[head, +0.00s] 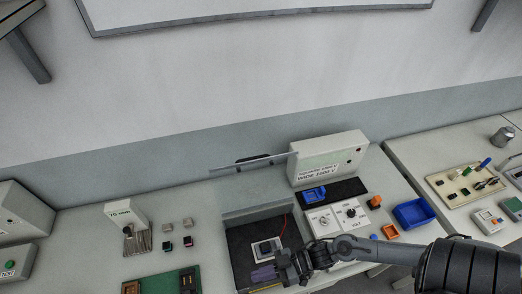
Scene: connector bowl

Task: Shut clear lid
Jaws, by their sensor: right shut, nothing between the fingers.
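The clear lid (254,162) shows as a thin, pale, nearly edge-on panel, raised open above the back of a grey box. The box (230,215) has a dark floor, and a small white-framed device (268,249) with a red wire lies inside. My right gripper (277,273) is shut and empty, low over the front right part of the box and well below the lid. A purple piece shows at its left; I cannot tell whether it touches the gripper. The box's front is cut off by the picture edge. My left gripper is not in view.
A white unit (328,158) stands behind and right of the box. White dial panels (337,217), a blue bin (413,213) and small orange parts lie to the right. A white stand (125,214), small blocks and a green board (162,284) lie to the left.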

